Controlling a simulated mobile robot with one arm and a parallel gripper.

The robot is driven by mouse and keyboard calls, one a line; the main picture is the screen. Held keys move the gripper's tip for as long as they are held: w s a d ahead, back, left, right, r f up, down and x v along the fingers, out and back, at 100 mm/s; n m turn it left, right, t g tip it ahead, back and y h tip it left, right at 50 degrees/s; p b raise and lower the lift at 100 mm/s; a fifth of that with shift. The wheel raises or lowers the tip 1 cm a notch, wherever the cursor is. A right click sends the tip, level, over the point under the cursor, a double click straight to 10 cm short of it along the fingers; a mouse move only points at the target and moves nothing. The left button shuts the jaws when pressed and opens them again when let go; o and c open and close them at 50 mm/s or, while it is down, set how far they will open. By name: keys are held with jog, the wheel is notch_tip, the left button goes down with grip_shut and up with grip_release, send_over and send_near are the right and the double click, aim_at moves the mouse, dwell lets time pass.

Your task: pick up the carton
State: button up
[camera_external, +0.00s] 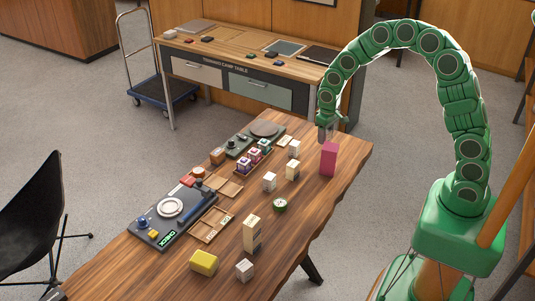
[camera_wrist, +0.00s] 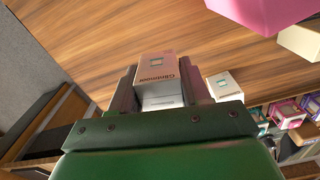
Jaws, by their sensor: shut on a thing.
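In the external view my gripper (camera_external: 326,133) points down near the far right end of the wooden table, just behind a pink box (camera_external: 329,160). The held carton does not show clearly there. I cannot tell whether it touches the tabletop.
The pink box also shows in the wrist view (camera_wrist: 262,12). A small white box (camera_external: 294,148) and a cream carton (camera_external: 292,171) stand to its left. A yellow block (camera_external: 203,262) and trays lie farther along the table (camera_external: 300,222). The right front of the tabletop is bare.

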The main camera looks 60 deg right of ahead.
jog(key=s+a+r, duration=0.1)
jog(key=s+r, duration=0.7)
jog(key=s, duration=0.4)
jog(key=s+a+r+n, duration=0.2)
jog(key=s+a+r, duration=0.6)
jog(key=r, duration=0.4)
send_near(331, 146)
jog(key=shift+s+a+f, duration=0.1)
jog(key=shift+s+f, duration=0.55)
jog(key=shift+w+f, duration=0.65)
jog(key=shift+f, duration=1.55)
jog(key=shift+f, duration=0.1)
